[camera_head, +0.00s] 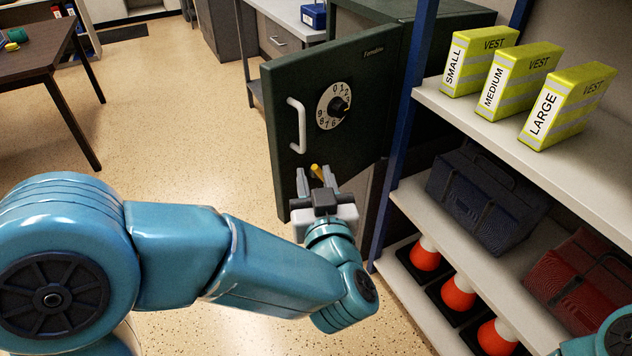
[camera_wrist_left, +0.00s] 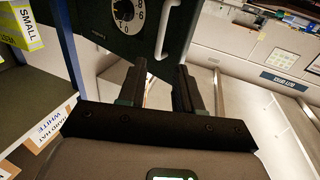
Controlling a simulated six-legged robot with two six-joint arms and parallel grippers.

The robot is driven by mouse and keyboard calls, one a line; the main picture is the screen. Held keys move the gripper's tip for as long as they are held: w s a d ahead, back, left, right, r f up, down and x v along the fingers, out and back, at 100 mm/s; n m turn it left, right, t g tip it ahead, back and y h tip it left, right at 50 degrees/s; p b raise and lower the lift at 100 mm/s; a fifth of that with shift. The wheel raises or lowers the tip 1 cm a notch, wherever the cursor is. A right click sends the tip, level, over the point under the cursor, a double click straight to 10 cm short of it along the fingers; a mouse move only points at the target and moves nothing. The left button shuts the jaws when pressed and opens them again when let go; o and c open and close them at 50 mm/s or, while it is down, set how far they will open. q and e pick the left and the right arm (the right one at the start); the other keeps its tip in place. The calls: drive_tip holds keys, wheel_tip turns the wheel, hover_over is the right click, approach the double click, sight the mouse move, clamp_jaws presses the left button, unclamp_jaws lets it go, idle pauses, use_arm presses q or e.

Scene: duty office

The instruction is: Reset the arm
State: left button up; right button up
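My left arm reaches in from the left in the head view. Its left gripper (camera_head: 314,178) is in front of the lower part of a dark green safe door (camera_head: 350,80). The fingers stand apart, with a small yellow piece (camera_head: 316,171) showing by the tips; I cannot tell whether it is between or behind them. In the left wrist view the two fingers (camera_wrist_left: 161,76) are clearly apart, with no object gripped. The door carries a pale handle (camera_head: 297,125) and a numbered dial (camera_head: 333,106). A bit of my right arm shows at bottom right; its gripper is out of view.
Close on the right, a shelf (camera_head: 432,98) holds yellow vest boxes (camera_head: 485,60), a dark blue toolbox (camera_head: 485,200), a red toolbox (camera_head: 580,280) and orange cones (camera_head: 458,296). A brown table (camera_head: 40,60) stands far left. The floor between is clear.

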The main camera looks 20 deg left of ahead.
use_arm(q)
drive_tip(key=shift+s+d, duration=0.2)
drive_tip(key=shift+s, duration=0.25)
